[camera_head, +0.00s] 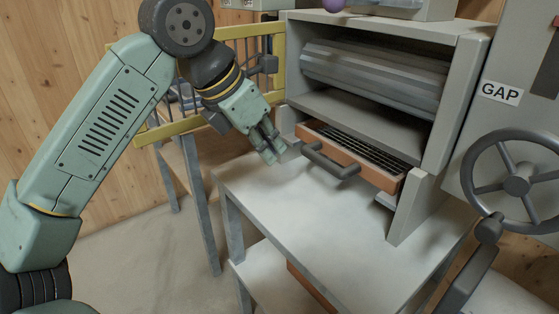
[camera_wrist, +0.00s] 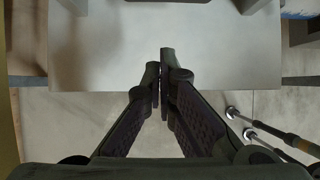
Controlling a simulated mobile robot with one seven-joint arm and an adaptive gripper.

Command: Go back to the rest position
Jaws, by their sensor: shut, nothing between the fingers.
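My gripper (camera_head: 272,150) is shut and empty. In the head view it hangs over the left back part of the grey table, left of the drawer's dark handle (camera_head: 332,160) and apart from it. In the wrist view my gripper (camera_wrist: 162,75) has its fingertips together over the table's edge, with nothing between them. My arm comes in from the left of the head view, bent with its elbow high.
The feed machine (camera_head: 455,100) stands on the grey table (camera_head: 300,215), its orange drawer (camera_head: 385,178) partly out. A handwheel (camera_head: 517,185) is at the right. A yellow rail (camera_head: 170,130) stands behind my arm. Floor (camera_head: 150,240) is clear at left.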

